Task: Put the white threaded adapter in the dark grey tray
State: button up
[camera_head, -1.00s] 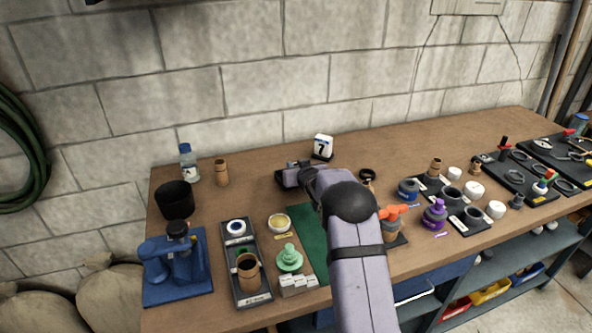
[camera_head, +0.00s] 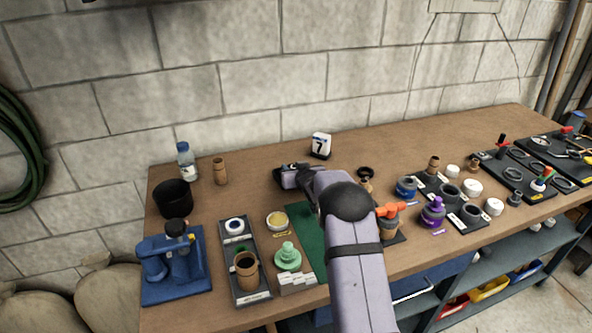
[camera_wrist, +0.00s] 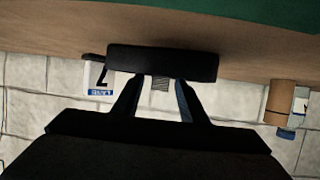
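Several white round pieces stand at the right of the bench in the head view, such as a white cap-like piece (camera_head: 472,188) and another white piece (camera_head: 494,207). They are too small to tell which is the threaded adapter. A dark grey tray (camera_head: 239,244) lies at the left front, holding a white ring with a blue centre and a brown fitting. My gripper (camera_head: 285,177) is over the middle of the bench, far from the white pieces. In the wrist view, its fingers (camera_wrist: 160,98) stand apart, but a dark bar covers their tips; I cannot tell what it is.
A blue press-like tool (camera_head: 177,265), black cup (camera_head: 173,199) and bottle (camera_head: 187,161) stand at the left. A green fitting (camera_head: 288,257) sits beside the tray. An orange-handled valve (camera_head: 389,211) and purple piece (camera_head: 433,212) stand right of my arm. A "7" block (camera_head: 320,146) is behind.

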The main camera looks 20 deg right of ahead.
jog(key=shift+r, duration=0.25)
jog(key=shift+v, duration=0.75)
jog(key=b+v, duration=0.2)
jog(key=v, duration=0.8)
jog(key=shift+s, duration=0.15)
